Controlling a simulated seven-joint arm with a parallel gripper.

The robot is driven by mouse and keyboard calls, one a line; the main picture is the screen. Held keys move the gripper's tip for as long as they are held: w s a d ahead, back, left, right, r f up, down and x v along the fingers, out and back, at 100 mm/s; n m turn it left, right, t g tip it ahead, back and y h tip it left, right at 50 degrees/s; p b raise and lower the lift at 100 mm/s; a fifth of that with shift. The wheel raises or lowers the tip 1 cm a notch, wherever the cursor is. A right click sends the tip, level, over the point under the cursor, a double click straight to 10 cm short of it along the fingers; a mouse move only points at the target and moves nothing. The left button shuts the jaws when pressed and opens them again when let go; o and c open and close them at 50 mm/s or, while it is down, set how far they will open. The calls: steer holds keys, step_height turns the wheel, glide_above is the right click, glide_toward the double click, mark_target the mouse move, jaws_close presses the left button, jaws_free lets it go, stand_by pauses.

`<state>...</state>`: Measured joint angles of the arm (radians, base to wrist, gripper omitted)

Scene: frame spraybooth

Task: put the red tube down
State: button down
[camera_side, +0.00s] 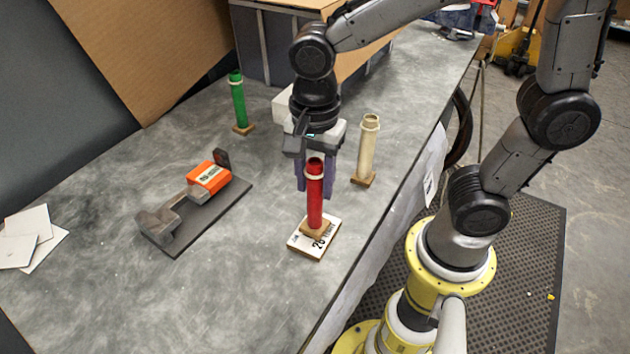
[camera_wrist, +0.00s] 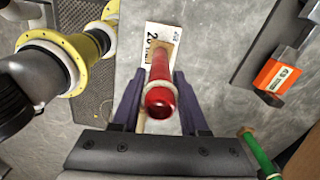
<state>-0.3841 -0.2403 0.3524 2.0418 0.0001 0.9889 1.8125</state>
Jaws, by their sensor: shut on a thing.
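The red tube (camera_side: 315,200) is upright, with a pale ring near its top and a small square wooden base. My gripper (camera_side: 314,183) is shut on the tube, its purple fingers on either side. The base shows over a white printed card (camera_side: 297,243); I cannot tell whether it touches or hangs just above. In the wrist view the red tube (camera_wrist: 160,99) stands between the fingers of my gripper (camera_wrist: 160,88), with the card (camera_wrist: 151,36) beyond its lower end.
A cream tube (camera_side: 368,148) stands close behind right, near the bench edge. A green tube (camera_side: 238,103) stands at the back left. An orange and grey tool on a dark plate (camera_side: 222,208) lies left. White sheets (camera_side: 28,238) lie far left. The bench front is clear.

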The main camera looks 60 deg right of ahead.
steer(key=shift+f, duration=0.4)
steer(key=shift+c, duration=2.1)
jaws_free()
steer(key=shift+f, duration=0.1)
